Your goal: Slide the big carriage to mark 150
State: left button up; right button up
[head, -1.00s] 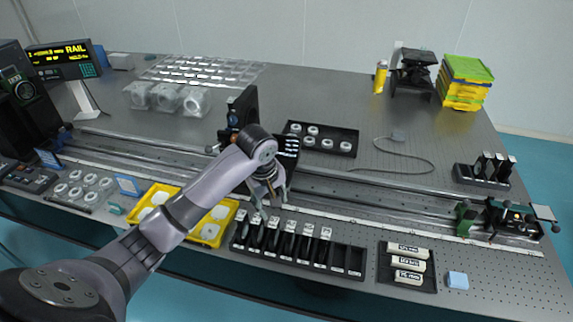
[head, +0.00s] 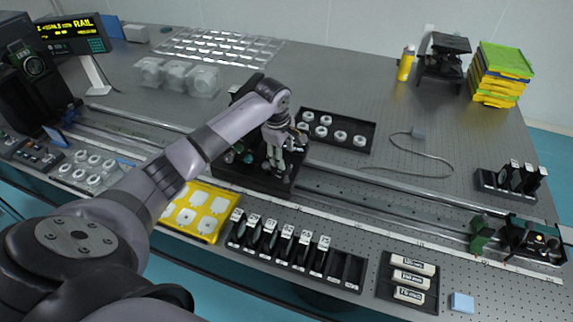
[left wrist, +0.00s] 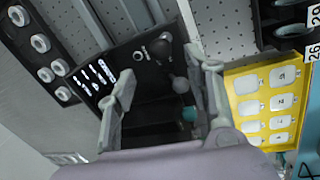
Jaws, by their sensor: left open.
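The big carriage (head: 228,176) is a black block on the long rail, in the middle of the head view, partly hidden by my left arm. In the left wrist view the carriage (left wrist: 150,70) shows white lettering, dark round knobs and a teal knob. My left gripper (head: 276,163) is over the carriage, pointing down. In the left wrist view the gripper (left wrist: 164,76) is open, with a dark knob between and beyond its fingers; contact cannot be told. The rail's white scale strip (head: 380,222) runs along the front; its marks are too small to read. My right gripper is out of view.
A yellow tray (head: 203,238) and a black rack of several holders (head: 345,270) stand in front of the rail. A black tray of rings (head: 365,128) lies behind it. A green stop (head: 481,234) and a smaller dark carriage (head: 530,240) occupy the rail's right end.

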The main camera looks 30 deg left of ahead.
pick_arm(q)
jog(key=f, duration=0.3)
jog(key=shift+w+f, duration=0.3)
jog(key=shift+w, duration=0.05)
notch_tip(320, 180, down, 2)
jog(key=shift+w+f+p, duration=0.15)
jog(key=shift+f+p, duration=0.1)
jog(key=shift+p, duration=0.1)
jog(key=shift+w+f, duration=0.1)
jog(key=shift+f, duration=0.3)
jog(key=shift+w+f, duration=0.1)
jog(key=shift+f, duration=0.3)
jog(key=c, duration=0.5)
grip_shut()
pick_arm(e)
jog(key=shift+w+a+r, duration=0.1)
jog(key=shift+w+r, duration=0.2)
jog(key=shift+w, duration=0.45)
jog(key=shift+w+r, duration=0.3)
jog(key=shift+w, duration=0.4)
